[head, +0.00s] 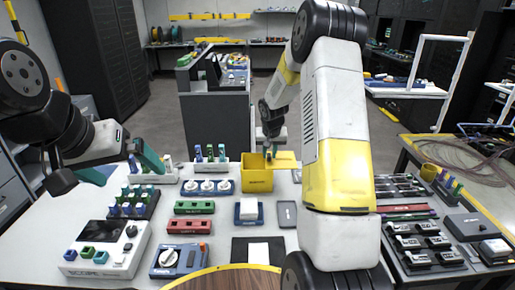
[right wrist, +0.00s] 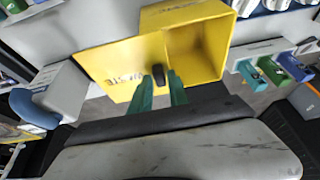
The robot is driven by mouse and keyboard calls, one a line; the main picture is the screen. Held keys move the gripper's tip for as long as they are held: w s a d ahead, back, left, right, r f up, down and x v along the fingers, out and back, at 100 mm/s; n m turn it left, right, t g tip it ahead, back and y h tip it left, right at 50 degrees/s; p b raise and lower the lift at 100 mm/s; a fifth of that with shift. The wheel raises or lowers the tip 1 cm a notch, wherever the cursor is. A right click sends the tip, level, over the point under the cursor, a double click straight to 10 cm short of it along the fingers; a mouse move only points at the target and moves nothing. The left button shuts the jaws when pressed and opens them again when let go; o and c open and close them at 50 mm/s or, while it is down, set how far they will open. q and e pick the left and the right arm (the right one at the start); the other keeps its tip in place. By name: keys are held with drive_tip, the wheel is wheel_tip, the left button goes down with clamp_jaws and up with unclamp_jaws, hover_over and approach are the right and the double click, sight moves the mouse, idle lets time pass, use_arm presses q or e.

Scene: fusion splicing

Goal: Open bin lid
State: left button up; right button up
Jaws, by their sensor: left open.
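The yellow bin (head: 257,180) stands at the back middle of the white table. In the right wrist view its box is uncovered, and its inner wall (right wrist: 195,55) shows. The yellow lid (head: 286,160) sticks out to the right of the box; it also shows in the right wrist view (right wrist: 105,68), with a black knob (right wrist: 159,74) at its edge. My right gripper (head: 269,156) is at the bin. Its green fingertips (right wrist: 160,82) are apart, on either side of the knob; I cannot tell whether they grip it. My left gripper (head: 124,165) is open and empty above the table's left side.
White spools in a blue tray (head: 208,186) stand left of the bin. A splicer-like device (head: 107,248) is at front left. A dark tray of parts (head: 420,245) lies at right.

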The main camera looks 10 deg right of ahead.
drive_tip(key=shift+o, duration=0.9)
drive_tip(key=v, duration=0.7)
drive_tip(key=shift+r, duration=0.35)
drive_tip(key=shift+s, duration=0.15)
drive_tip(key=s+a+r+n+t+y, duration=0.1)
drive_tip(key=s+a+r, duration=0.3)
drive_tip(key=s+r, duration=1.1)
drive_tip(key=s+a+n+y, duration=0.1)
drive_tip(key=s+a, duration=0.1)
drive_tip(key=s, duration=0.7)
drive_tip(key=s+a+r+y, duration=0.1)
drive_tip(key=s+a, duration=0.2)
drive_tip(key=s, duration=0.6)
drive_tip(key=shift+r+n+t, duration=0.15)
drive_tip(key=shift+n+t, duration=0.25)
